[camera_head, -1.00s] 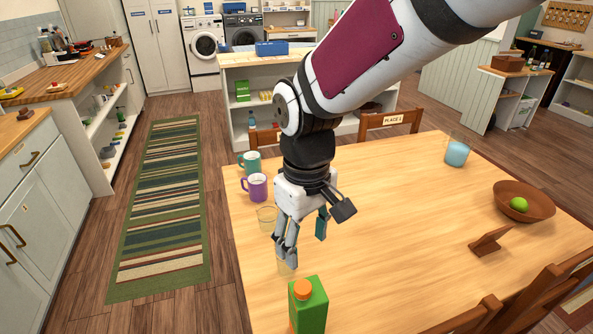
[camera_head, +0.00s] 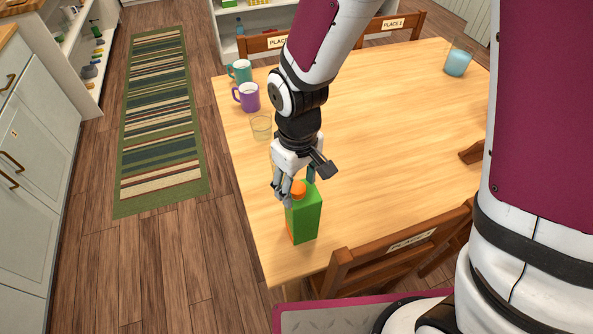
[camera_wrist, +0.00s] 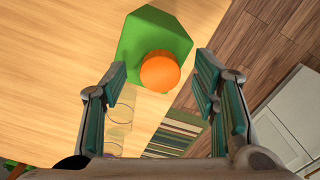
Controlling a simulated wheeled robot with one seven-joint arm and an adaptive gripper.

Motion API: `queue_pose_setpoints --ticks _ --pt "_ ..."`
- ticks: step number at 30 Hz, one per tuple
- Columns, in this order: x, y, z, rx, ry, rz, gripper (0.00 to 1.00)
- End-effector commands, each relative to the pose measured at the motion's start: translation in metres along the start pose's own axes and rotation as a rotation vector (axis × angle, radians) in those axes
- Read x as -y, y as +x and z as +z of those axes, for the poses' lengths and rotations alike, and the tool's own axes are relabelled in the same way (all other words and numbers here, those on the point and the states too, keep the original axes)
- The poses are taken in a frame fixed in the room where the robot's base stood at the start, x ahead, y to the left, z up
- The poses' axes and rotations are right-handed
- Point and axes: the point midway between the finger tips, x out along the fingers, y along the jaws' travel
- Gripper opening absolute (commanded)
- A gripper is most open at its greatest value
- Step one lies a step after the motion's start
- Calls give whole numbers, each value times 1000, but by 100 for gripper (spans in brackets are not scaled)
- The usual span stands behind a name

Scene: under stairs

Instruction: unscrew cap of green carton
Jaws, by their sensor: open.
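The green carton (camera_head: 303,218) stands upright near the front left corner of the wooden table, with an orange cap (camera_head: 299,188) on its top. My gripper (camera_head: 293,190) is at the carton's top, close to the cap. In the wrist view my gripper (camera_wrist: 160,88) is open, with one finger on each side of the orange cap (camera_wrist: 160,71). There is a gap between each finger and the cap. The green carton (camera_wrist: 150,40) shows behind the cap in that view. I cannot tell how far the fingertips are above the cap.
A clear glass (camera_head: 261,127), a purple mug (camera_head: 247,97) and a teal mug (camera_head: 240,71) stand along the table's left edge. A glass of blue liquid (camera_head: 457,63) is at the far right. A chair (camera_head: 400,250) stands at the front edge. The table's middle is clear.

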Motion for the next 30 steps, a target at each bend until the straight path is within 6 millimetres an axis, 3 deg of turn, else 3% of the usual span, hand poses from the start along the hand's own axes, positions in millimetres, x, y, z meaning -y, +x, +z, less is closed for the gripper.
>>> queue_pose_setpoints --ticks 8,11,15,17,18,21,22,27,30 --pt "0 2 0 0 0 0 54" --pt "0 2 0 0 0 0 36" --pt "0 2 0 0 0 0 4" --pt "0 2 0 0 0 0 4" --pt "0 2 0 0 0 0 25" --pt "0 2 0 0 0 0 2" --pt "0 2 0 0 0 0 0" --pt "0 2 0 0 -14 0 0" --pt "-1 2 0 0 -144 -1 0"
